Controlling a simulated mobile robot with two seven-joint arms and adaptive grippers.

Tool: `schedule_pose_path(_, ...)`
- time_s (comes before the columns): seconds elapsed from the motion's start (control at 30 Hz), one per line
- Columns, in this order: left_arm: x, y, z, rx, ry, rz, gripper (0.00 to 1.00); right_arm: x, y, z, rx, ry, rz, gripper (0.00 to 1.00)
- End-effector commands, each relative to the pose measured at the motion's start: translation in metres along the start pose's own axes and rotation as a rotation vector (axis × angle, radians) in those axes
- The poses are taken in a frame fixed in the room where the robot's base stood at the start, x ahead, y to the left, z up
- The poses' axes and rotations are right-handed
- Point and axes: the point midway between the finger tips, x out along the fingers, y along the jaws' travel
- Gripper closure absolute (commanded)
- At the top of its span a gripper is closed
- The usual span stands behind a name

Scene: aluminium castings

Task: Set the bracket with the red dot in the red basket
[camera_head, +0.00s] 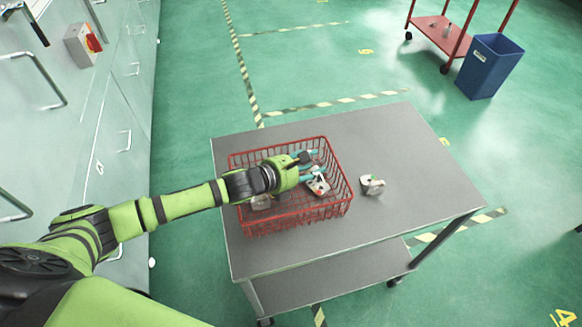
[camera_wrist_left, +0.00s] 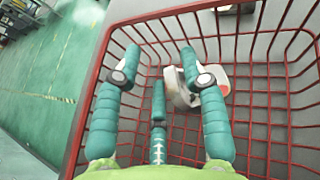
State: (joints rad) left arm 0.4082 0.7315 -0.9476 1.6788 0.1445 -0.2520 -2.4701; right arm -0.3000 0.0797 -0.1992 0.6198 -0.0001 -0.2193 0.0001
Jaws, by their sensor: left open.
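The red basket (camera_head: 290,222) is a wire basket on the grey table. A pale metal bracket (camera_head: 318,186) lies inside it toward the right side, with a reddish spot that looks like its dot. In the left wrist view the bracket (camera_wrist_left: 182,92) sits behind and beside the right-hand finger, partly hidden by it. My left gripper (camera_head: 311,166) is over the basket, its teal fingers spread and reaching down inside the rim. The open fingers also show in the left wrist view (camera_wrist_left: 160,72); I cannot tell whether one touches the bracket. My right gripper is not in view.
Another pale casting (camera_head: 371,184) stands on the table (camera_head: 400,140), just right of the basket. The tabletop is clear behind and to the right. Grey cabinets with handles line the left. A blue bin (camera_head: 489,68) and a red cart (camera_head: 440,32) stand farther back.

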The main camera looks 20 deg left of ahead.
Motion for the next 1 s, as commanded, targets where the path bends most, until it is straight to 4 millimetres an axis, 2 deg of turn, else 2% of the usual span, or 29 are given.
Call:
schedule_pose_path(0.5, -0.1, 0.001, -0.003, 0.003, 0.002, 0.001, 0.58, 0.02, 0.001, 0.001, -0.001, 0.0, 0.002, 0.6)
schedule_pose_path(0.7, -0.117, 0.001, 0.0, 0.001, 0.0, 0.001, 0.58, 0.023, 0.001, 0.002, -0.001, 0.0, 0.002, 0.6)
schedule_pose_path(1.0, -0.121, 0.0, 0.001, 0.0, -0.001, 0.0, 0.58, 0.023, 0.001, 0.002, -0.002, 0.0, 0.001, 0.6)
